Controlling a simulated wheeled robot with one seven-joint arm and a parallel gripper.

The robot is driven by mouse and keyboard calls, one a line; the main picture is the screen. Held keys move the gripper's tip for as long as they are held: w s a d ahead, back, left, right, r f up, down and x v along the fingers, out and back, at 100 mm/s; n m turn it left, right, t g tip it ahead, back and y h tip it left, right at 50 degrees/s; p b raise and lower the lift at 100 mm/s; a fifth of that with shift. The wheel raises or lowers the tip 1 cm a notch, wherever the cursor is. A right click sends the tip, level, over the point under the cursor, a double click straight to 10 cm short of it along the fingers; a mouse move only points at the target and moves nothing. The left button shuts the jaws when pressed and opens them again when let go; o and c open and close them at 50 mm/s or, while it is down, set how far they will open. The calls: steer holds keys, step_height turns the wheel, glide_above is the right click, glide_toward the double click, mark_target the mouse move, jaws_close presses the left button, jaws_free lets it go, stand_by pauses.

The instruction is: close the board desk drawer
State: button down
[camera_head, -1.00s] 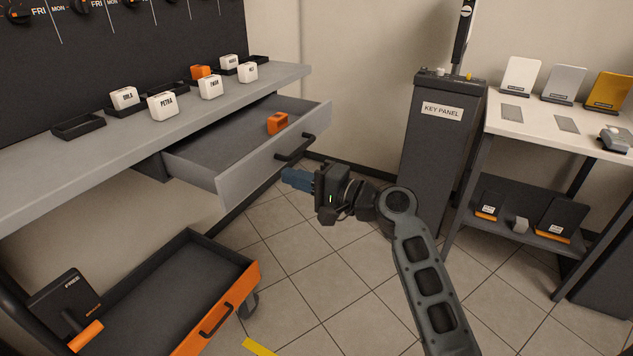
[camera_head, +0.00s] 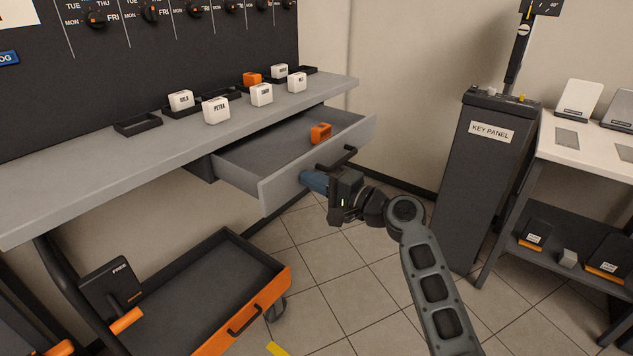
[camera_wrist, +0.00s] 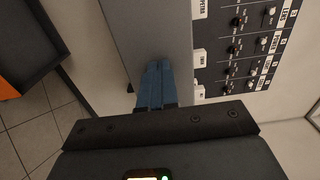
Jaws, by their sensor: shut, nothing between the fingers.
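The board desk drawer (camera_head: 278,193) is pulled out under the grey desk top in the head view. It has a grey front with a black bar handle (camera_head: 340,158), and an orange block (camera_head: 320,133) lies inside. My gripper (camera_head: 306,180) has blue fingers, held together and empty. The fingertips are at the drawer front, left of and below the handle. Whether they touch it I cannot tell. In the wrist view the shut blue fingers (camera_wrist: 155,75) point at a grey surface (camera_wrist: 150,30), which I cannot tell as drawer front or desk top.
White labelled blocks (camera_head: 216,110) and black trays stand on the desk top (camera_head: 100,165). A dark key panel cabinet (camera_head: 480,170) and a shelf table stand right. Tiled floor between is clear.

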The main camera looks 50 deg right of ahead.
mark_target(256, 165)
steer(key=w+b, duration=0.1)
steer(key=w, duration=0.4)
steer(key=w+b, duration=0.1)
steer(key=w, duration=0.5)
steer(key=w+b, duration=0.1)
steer(key=w, duration=0.4)
steer(key=shift+w+a, duration=0.3)
steer(key=shift+w, duration=0.1)
steer(key=shift+w+r, duration=0.2)
steer(key=shift+w, duration=0.1)
steer(key=shift+a, duration=0.15)
